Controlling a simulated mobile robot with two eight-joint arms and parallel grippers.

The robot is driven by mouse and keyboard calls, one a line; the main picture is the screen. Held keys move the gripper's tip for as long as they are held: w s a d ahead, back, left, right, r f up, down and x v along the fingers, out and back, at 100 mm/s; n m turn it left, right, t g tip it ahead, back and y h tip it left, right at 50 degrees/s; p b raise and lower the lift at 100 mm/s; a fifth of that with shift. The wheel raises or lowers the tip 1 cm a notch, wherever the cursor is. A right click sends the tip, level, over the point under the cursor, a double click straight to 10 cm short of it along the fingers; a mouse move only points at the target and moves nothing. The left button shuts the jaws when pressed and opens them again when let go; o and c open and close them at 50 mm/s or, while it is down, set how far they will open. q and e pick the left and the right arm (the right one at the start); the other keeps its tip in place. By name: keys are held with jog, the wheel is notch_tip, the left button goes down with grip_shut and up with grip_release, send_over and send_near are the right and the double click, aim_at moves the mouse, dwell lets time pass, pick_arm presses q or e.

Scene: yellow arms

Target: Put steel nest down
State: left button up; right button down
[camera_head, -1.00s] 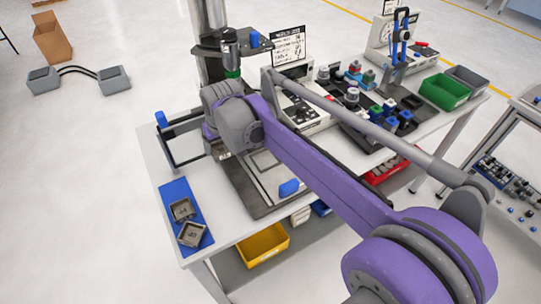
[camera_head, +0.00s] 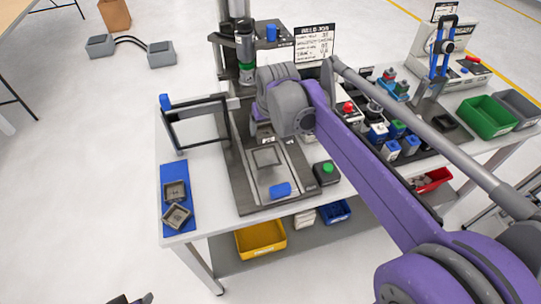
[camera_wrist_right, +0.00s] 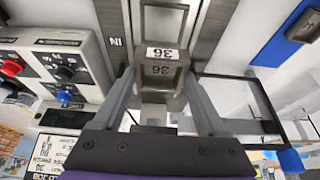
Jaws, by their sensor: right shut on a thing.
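My right gripper (camera_head: 262,122) is over the back part of the press fixture plate (camera_head: 252,198), its tips mostly hidden by its wrist in the head view. In the right wrist view the gripper (camera_wrist_right: 160,80) is shut on the steel nest (camera_wrist_right: 158,72), a small grey block marked 36. A white 36 label (camera_wrist_right: 160,53) lies just beyond it on the plate, in front of a square outline (camera_head: 266,157). I cannot tell whether the nest touches the plate. A dark piece at the head view's bottom edge may be my left gripper (camera_head: 130,299); its jaws are unclear.
Two square grey nests (camera_head: 175,190) lie on a blue mat (camera_head: 180,232) at the table's left. A blue-tipped frame (camera_head: 190,122) stands behind the mat. A green-button box (camera_head: 327,172) sits right of the plate. Several coloured parts stand farther right.

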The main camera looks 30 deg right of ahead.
notch_tip(320, 180, down, 10)
jog(key=shift+r+b, duration=0.1)
jog(key=shift+b, duration=0.3)
grip_release()
jog(key=shift+f, duration=0.2)
jog(key=shift+r, duration=0.2)
jog(key=p+v, duration=0.1)
jog(key=v, duration=1)
jog(key=s+a+f+n, duration=0.1)
jog(key=s+a+f, duration=0.2)
jog(key=s, duration=0.3)
jog(key=s+a+f, duration=0.3)
jog(key=s+f, duration=0.2)
jog(key=s, duration=0.1)
jog(key=s+a+f+n+t+y, duration=0.1)
jog(key=s+a+f, duration=0.2)
jog(key=s, duration=0.3)
jog(key=shift+a+f+n, duration=0.25)
jog(key=shift+f+n, duration=0.05)
jog(key=shift+f, duration=0.35)
